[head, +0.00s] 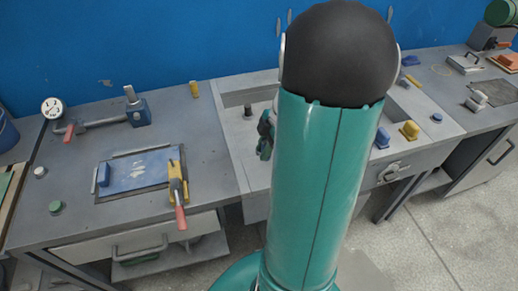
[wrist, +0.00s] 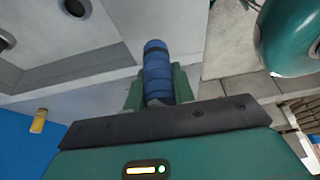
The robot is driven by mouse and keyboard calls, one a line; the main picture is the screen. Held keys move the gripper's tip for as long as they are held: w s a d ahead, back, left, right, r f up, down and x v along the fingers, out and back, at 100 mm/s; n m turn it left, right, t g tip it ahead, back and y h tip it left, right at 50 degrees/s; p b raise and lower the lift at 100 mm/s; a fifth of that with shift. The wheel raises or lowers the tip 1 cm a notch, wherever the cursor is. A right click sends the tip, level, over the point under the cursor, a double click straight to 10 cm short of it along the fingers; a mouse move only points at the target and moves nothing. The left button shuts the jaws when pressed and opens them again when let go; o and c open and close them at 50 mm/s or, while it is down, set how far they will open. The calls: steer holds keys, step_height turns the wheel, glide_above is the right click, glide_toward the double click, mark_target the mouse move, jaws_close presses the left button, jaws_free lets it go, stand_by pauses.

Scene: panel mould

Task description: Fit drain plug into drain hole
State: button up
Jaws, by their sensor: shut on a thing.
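My gripper (wrist: 156,88) is shut on a blue ribbed cylinder, which I take to be the drain plug (wrist: 157,70). The plug points away from the wrist, between two green fingers. In the head view my gripper (head: 265,138) shows only partly, left of my arm, over the grey mould; the plug cannot be made out there. In the wrist view a dark round opening (wrist: 75,7) lies in the grey surface at the top, left of the plug and apart from it. It may be the drain hole. My arm hides the middle of the mould in the head view.
A dark upright post (head: 248,111) stands in the mould's left part. Blue (head: 382,138) and yellow (head: 409,131) blocks are on the right side. A blue plate (head: 138,172), a yellow clamp (head: 176,180) with a red handle and a blue vise (head: 137,110) are on the left bench.

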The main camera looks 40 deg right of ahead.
steer(key=shift+w+d+f, duration=0.15)
steer(key=shift+w, duration=0.2)
steer(key=w+d+f, duration=0.8)
steer(key=shift+w+d+f, duration=0.1)
steer(key=shift+w+f, duration=0.25)
steer(key=shift+w, duration=0.05)
steer(key=shift+w+d+f, duration=0.15)
steer(key=shift+f, duration=0.8)
steer(key=shift+w+d+f, duration=0.1)
steer(key=shift+f, duration=0.85)
steer(key=shift+f, duration=0.2)
steer(key=o, duration=1)
steer(key=shift+r, duration=0.1)
